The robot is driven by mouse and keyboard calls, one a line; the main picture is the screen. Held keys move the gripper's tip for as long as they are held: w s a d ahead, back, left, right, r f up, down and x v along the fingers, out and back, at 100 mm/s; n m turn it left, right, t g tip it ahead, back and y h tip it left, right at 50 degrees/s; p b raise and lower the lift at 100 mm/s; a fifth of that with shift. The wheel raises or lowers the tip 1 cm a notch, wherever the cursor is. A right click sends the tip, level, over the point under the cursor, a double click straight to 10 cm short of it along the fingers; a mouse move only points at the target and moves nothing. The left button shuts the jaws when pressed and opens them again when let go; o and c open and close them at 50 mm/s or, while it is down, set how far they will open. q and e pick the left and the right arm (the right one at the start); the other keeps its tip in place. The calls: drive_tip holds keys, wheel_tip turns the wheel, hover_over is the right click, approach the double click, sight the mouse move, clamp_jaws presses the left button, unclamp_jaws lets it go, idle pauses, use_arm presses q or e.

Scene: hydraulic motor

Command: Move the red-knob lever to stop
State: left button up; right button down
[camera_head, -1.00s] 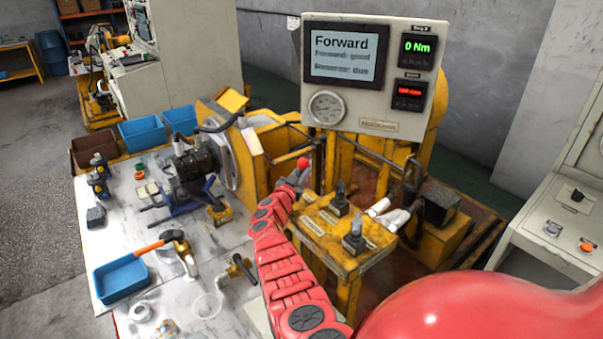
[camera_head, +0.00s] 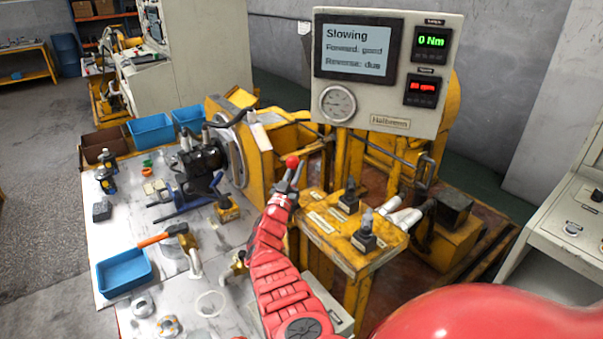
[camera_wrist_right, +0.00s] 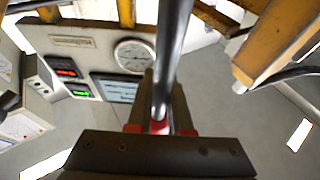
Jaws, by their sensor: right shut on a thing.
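The red-knob lever (camera_head: 292,162) stands at the left end of the yellow lever stand (camera_head: 322,233). My right gripper (camera_head: 289,180) is shut on the lever just below its red knob. In the right wrist view the grey lever rod (camera_wrist_right: 175,50) runs down between the fingers of the gripper (camera_wrist_right: 160,115), with a bit of red at its end. The upper readout (camera_head: 431,43) shows 0 Nm. My left gripper is not in view.
The workbench (camera_head: 140,235) at left holds the motor (camera_head: 203,155), a hammer (camera_head: 165,236), blue bins (camera_head: 150,130) and loose parts. A grey console (camera_head: 560,215) stands at right.

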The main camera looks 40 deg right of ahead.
drive_tip(key=c, duration=0.8)
unclamp_jaws()
drive_tip(key=shift+c, duration=0.2)
drive_tip(key=shift+s+a+f+p, duration=0.15)
drive_tip(key=shift+a+p, duration=0.3)
drive_tip(key=shift+p, duration=0.05)
drive_tip(key=s+a+p, duration=0.5)
drive_tip(key=a+p, duration=0.2)
drive_tip(key=a, duration=0.3)
drive_tip(key=shift+s+a+f+p, duration=0.15)
drive_tip(key=shift+s+a+p, duration=0.2)
drive_tip(key=shift+s+p, duration=0.05)
